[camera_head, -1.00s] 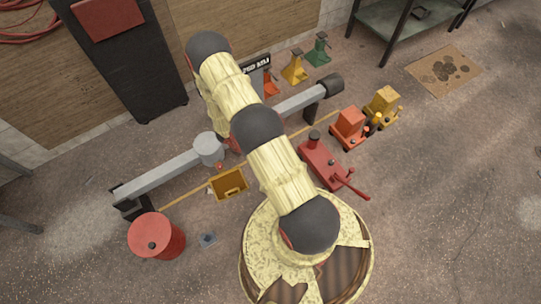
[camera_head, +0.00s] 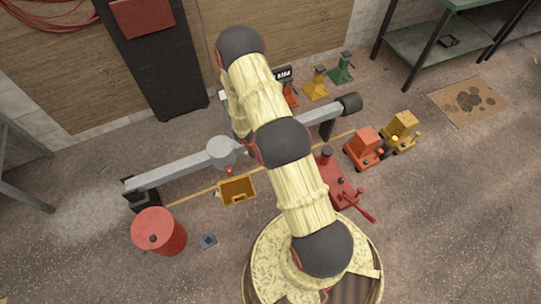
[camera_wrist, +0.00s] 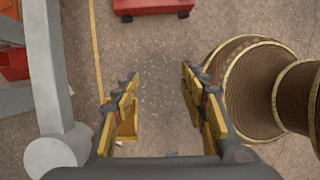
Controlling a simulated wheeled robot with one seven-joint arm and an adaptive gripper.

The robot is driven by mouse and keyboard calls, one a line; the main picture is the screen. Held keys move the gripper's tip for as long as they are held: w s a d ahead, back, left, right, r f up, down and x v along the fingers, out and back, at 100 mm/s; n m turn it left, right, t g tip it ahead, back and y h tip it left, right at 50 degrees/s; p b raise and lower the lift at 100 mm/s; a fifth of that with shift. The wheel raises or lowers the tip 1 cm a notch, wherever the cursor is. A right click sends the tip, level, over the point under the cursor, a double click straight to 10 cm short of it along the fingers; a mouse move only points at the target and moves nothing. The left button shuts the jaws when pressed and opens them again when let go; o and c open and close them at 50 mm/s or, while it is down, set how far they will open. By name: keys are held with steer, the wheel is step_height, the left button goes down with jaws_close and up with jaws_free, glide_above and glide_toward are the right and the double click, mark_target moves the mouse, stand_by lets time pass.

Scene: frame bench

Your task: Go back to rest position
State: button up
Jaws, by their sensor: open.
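My gripper (camera_wrist: 158,95) is in the wrist view, with its two yellow-and-grey fingers spread apart and nothing between them. Bare floor shows in the gap. In the head view the gripper itself is hidden behind my arm. A yellow tray (camera_head: 238,190) lies on the floor left of my arm in the head view. In the wrist view part of this tray (camera_wrist: 127,122) shows behind the left finger.
A grey beam (camera_head: 180,170) with a round post crosses behind my arm. A red drum (camera_head: 160,232) stands front left. A red floor jack (camera_head: 338,185) and orange (camera_head: 365,146) and yellow (camera_head: 402,130) machines stand right. Open floor lies at far right.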

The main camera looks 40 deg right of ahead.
stand_by(0.3)
steer(key=s+r+m+g, duration=0.2)
steer(key=s+m, duration=0.2)
steer(key=s, duration=0.2)
steer(key=s+a+r+m+t+y, duration=0.1)
steer(key=a+r, duration=0.6)
steer(key=r, duration=1)
steer(key=s+a+r+m+t+y, duration=0.1)
steer(key=s+a+r+m+t, duration=0.3)
steer(key=r, duration=1.4)
steer(key=s+a+r+m+t+y, duration=0.2)
steer(key=a+r+m+t, duration=0.3)
steer(key=a+r, duration=0.6)
step_height(320, 180, up, 7)
steer(key=shift+s+a+r, duration=0.1)
steer(key=shift+s+a, duration=0.15)
steer(key=shift+s, duration=0.25)
